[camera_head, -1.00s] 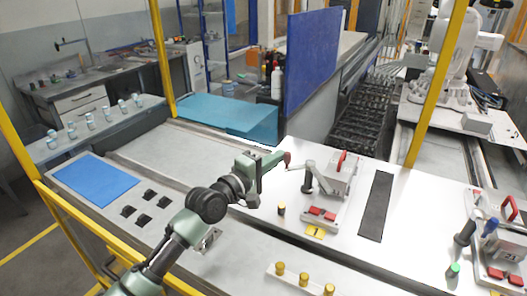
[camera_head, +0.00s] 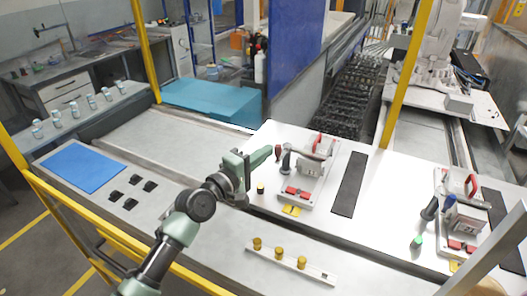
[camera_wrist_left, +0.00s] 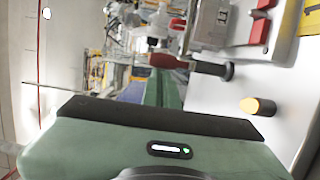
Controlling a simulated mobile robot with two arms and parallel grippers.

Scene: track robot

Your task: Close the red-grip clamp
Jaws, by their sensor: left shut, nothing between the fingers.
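The red-grip clamp belongs to the left fixture (camera_head: 316,160) on the white table. Its lever ends in a dark red grip (camera_head: 278,153) at the fixture's left side, and the lever stands out to the left. In the left wrist view the red grip (camera_wrist_left: 170,61) lies sideways just beyond the green fingers, with a dark knob at its right end. My left gripper (camera_head: 268,154) is shut and empty, its tips close to the left of the grip; I cannot tell whether they touch. My right gripper is not in view.
A dark strip (camera_head: 349,184) lies between the fixtures. A rail with several yellow pegs (camera_head: 320,273) lies in front.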

